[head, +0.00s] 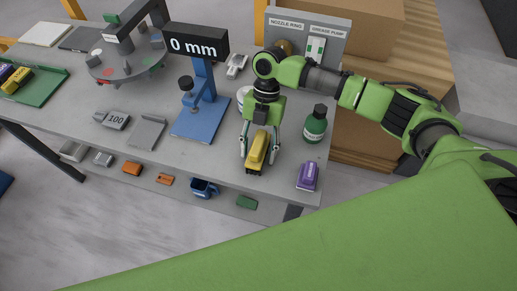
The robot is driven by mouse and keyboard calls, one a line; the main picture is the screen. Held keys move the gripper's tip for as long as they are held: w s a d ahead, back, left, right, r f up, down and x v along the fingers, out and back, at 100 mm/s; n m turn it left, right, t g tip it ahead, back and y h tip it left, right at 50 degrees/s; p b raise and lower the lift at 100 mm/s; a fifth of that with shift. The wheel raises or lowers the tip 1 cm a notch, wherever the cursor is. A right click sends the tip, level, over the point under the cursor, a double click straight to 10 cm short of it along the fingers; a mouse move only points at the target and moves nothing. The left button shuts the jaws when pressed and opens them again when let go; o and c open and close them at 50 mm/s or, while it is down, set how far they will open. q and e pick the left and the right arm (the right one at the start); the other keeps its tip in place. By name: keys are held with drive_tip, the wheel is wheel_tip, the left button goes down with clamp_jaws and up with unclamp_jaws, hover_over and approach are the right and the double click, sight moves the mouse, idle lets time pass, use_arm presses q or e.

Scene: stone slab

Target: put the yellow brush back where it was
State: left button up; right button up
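A yellow brush (257,148) with a dark underside is near the front right of the grey table. My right gripper (258,158) points down over it, with one finger on each side of the brush. I cannot tell whether the fingers touch it or whether it is lifted off the table. A purple brush (307,177) lies at the table's front right corner. Another yellow block-like item (17,80) lies beside a purple one in the green tray (48,88) at the far left. My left gripper is out of view.
A green bottle (315,127) stands close to the right of my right gripper. A blue stand (203,125) with a "0 mm" display (194,44) is to the left. A "100" weight (113,120) and a grey holder (147,132) lie further left. A labelled panel (320,27) stands behind.

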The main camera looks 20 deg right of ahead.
drive_tip(key=shift+r, duration=0.1)
drive_tip(key=b+v, duration=0.3)
drive_tip(key=v, duration=0.8)
drive_tip(key=shift+w+d+r, duration=0.1)
drive_tip(key=shift+r, duration=0.4)
